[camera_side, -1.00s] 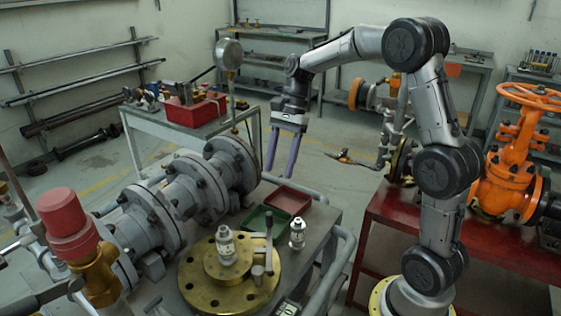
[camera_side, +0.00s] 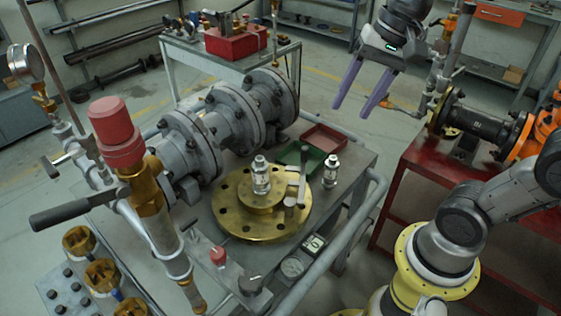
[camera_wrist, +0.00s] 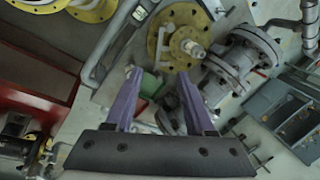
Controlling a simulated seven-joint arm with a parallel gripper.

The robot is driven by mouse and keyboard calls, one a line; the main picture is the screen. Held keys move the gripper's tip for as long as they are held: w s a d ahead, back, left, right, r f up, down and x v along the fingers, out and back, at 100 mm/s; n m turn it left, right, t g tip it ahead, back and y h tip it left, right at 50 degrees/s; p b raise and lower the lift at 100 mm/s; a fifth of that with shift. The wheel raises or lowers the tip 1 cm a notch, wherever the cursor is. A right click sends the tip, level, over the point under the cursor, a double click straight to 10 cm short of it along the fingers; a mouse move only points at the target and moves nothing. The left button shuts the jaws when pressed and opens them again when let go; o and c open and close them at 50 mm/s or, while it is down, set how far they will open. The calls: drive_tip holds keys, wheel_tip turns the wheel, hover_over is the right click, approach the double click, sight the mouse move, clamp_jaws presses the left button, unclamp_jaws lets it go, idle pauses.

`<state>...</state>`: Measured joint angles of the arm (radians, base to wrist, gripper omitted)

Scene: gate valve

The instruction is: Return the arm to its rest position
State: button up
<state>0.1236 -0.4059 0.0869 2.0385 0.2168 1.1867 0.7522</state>
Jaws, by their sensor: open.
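My gripper (camera_side: 357,98) hangs high at the upper right of the side view, its two purple fingers apart with nothing between them. It is up and behind the grey cart, clear of everything. In the wrist view my gripper (camera_wrist: 160,88) also shows open and empty, with the cart below it. The brass flange (camera_side: 240,222) lies on the cart top, with a small silver fitting (camera_side: 261,176) standing on it. A second silver fitting (camera_side: 331,170) stands beside the flange.
A green tray (camera_side: 300,155) and a red tray (camera_side: 325,138) sit at the cart's back. The flanged grey pipe (camera_side: 195,140) runs along the cart's left. A red bench (camera_side: 440,170) with an orange valve stands right. Open air surrounds my gripper.

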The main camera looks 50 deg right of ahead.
drive_tip(key=s+d+f+n+t+h, duration=0.1)
drive_tip(key=s+f+n+t+h, duration=0.1)
drive_tip(key=s+f+n, duration=0.3)
drive_tip(key=s+n, duration=0.3)
drive_tip(key=n, duration=0.2)
drive_tip(key=shift+d+f+n+t, duration=0.2)
drive_tip(key=shift+f+n+t, duration=0.1)
drive_tip(key=shift+f+n, duration=0.1)
